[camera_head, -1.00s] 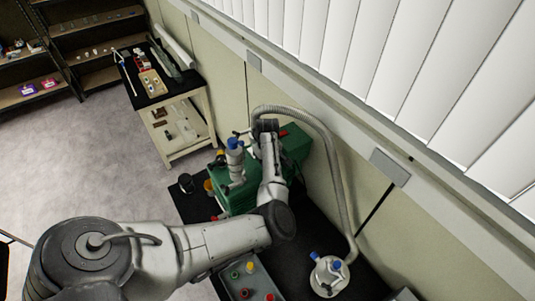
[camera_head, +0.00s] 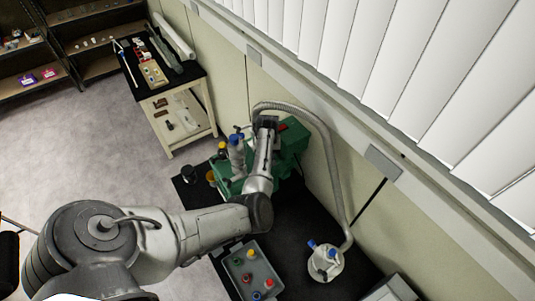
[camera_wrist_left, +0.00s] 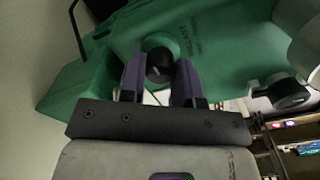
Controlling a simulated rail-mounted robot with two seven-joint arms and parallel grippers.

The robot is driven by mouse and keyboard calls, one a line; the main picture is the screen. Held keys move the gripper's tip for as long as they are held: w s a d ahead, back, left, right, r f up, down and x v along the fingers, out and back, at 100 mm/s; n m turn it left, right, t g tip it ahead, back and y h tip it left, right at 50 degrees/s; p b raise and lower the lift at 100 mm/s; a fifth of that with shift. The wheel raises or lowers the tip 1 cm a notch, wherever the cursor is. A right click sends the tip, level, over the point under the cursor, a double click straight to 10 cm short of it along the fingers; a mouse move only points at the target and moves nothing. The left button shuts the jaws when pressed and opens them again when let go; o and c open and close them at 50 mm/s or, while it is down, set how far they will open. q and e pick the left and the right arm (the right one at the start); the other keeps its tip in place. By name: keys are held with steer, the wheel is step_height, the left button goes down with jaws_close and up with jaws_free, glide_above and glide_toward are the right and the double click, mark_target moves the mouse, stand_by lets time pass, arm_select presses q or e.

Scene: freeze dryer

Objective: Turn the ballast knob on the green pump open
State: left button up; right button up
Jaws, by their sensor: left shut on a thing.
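The green pump (camera_head: 291,152) stands on the black bench top against the wall, partly covered by my left arm. In the left wrist view its green body (camera_wrist_left: 215,35) fills the upper part, with faint lettering that includes "ballast". The round black ballast knob (camera_wrist_left: 158,62) sits between the two purple fingers of my left gripper (camera_wrist_left: 158,82). The gripper is shut on the knob, and the fingers touch its sides. In the head view the fingertips and the knob are hidden by the arm. My right gripper is not in view.
A ribbed hose (camera_head: 336,165) arches from the pump to a white vessel (camera_head: 326,262). A blue-capped fitting (camera_head: 236,150) rises close left of my wrist. A grey tray (camera_head: 236,283) with small coloured items lies in front. A side table (camera_head: 190,100) stands behind.

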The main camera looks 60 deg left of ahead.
arm_select(q)
steer(key=shift+r, duration=0.1)
stand_by(0.3)
steer(key=o, duration=0.9)
steer(key=shift+r, duration=0.35)
step_height(320, 180, up, 13)
steer(key=shift+b, duration=1.25)
